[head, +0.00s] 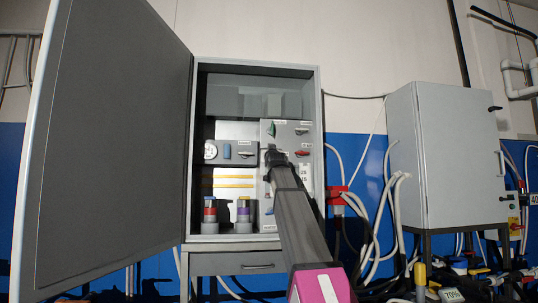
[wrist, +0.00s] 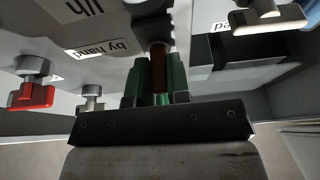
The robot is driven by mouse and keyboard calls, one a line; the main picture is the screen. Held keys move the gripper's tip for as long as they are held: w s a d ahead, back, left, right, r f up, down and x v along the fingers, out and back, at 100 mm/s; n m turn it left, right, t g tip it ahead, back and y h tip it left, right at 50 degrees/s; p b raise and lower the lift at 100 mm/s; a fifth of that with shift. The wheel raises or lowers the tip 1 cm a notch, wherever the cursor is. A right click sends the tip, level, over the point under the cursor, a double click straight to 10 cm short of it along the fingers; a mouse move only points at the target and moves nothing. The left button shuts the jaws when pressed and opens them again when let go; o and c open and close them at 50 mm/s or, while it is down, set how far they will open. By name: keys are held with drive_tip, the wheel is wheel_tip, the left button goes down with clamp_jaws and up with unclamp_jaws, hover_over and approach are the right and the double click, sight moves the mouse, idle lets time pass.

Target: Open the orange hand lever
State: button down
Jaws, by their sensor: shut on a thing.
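The orange hand lever (wrist: 159,72) shows in the wrist view as a dark brownish-orange strip between the two green fingers of my gripper (wrist: 159,88). The fingers are shut on it, and the label reading "by hand" (wrist: 97,49) is beside it, upside down. In the head view my gripper (head: 274,157) is at the control panel inside the open grey cabinet (head: 257,60), and it hides the lever there. How far the lever is turned cannot be told.
A red lever (wrist: 31,95) and a grey lever (wrist: 90,104) are left of my gripper in the wrist view; a pale lever (wrist: 268,17) is at upper right. In the head view, the cabinet door (head: 110,140) stands open on the left. A closed grey box (head: 450,155) is at right.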

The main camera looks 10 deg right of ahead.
drive_tip(key=r+g, duration=0.1)
drive_tip(key=g, duration=0.2)
drive_tip(key=shift+w+r, duration=0.15)
drive_tip(key=shift+r+g, duration=0.25)
drive_tip(key=shift+g, duration=0.85)
drive_tip(key=c, duration=1.1)
unclamp_jaws()
drive_tip(key=s, duration=0.3)
drive_tip(key=s+r, duration=0.1)
drive_tip(key=s, duration=0.6)
drive_tip(key=shift+s+r, duration=0.15)
drive_tip(key=shift+s, duration=0.15)
drive_tip(key=shift+s, duration=0.1)
